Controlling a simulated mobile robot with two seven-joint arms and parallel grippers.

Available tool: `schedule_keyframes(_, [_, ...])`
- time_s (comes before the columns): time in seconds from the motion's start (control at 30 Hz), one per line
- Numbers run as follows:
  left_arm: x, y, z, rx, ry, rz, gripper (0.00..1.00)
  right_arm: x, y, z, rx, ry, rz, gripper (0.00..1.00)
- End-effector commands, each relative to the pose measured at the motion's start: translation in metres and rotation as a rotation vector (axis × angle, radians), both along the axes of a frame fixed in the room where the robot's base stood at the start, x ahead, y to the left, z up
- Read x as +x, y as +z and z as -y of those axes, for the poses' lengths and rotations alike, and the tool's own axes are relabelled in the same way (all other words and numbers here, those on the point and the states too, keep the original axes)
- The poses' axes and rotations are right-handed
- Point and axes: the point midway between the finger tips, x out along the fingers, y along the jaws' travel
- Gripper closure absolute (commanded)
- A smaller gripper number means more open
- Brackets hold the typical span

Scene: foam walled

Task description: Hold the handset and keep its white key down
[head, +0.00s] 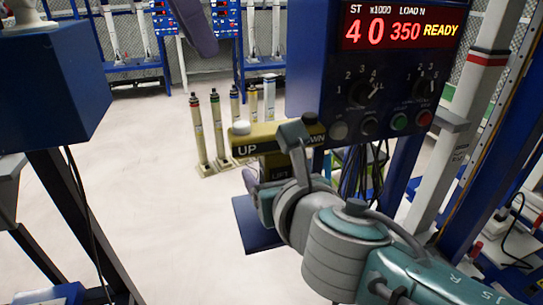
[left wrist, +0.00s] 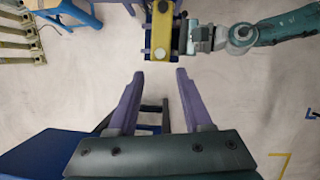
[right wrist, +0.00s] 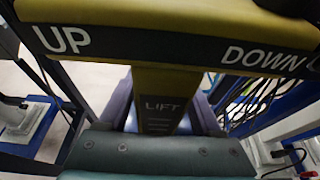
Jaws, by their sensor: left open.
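The handset (head: 285,138) is a yellow T-shaped body with black UP and DOWN labels and a LIFT stem (right wrist: 163,100). Its round white key (head: 240,127) is on top at the UP end, with nothing touching it. In the left wrist view the white key (left wrist: 158,54) faces me. A dark key (head: 308,118) is at the DOWN end. My right gripper (right wrist: 168,112) is shut on the stem, one finger on each side. My left gripper (left wrist: 160,74) is open and empty, short of the handset; one purple finger (head: 197,27) shows at the head view's top.
A blue control box (head: 395,85) with a red display, knobs and buttons stands behind the handset at right. Several cylinders (head: 197,130) stand on the floor behind left. A blue box on dark legs (head: 50,90) is at left. Pale floor (head: 150,200) between is clear.

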Motion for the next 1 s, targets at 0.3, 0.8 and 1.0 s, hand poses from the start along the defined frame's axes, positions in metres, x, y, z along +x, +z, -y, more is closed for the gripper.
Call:
schedule_keyframes(0.3, [0.0,0.0,0.0,0.0,0.0,0.0,0.5,-0.0001,-0.0002,0.0003,0.0,0.0,-0.001,0.71])
schedule_keyframes(0.8, [0.0,0.0,0.0,0.0,0.0,0.0,0.64,-0.0003,-0.0004,0.0003,0.0,0.0,-0.001,1.0])
schedule_keyframes(1.0, [0.0,0.0,0.0,0.0,0.0,0.0,0.86,-0.0003,-0.0004,0.0003,-0.001,-0.001,-0.001,1.0])
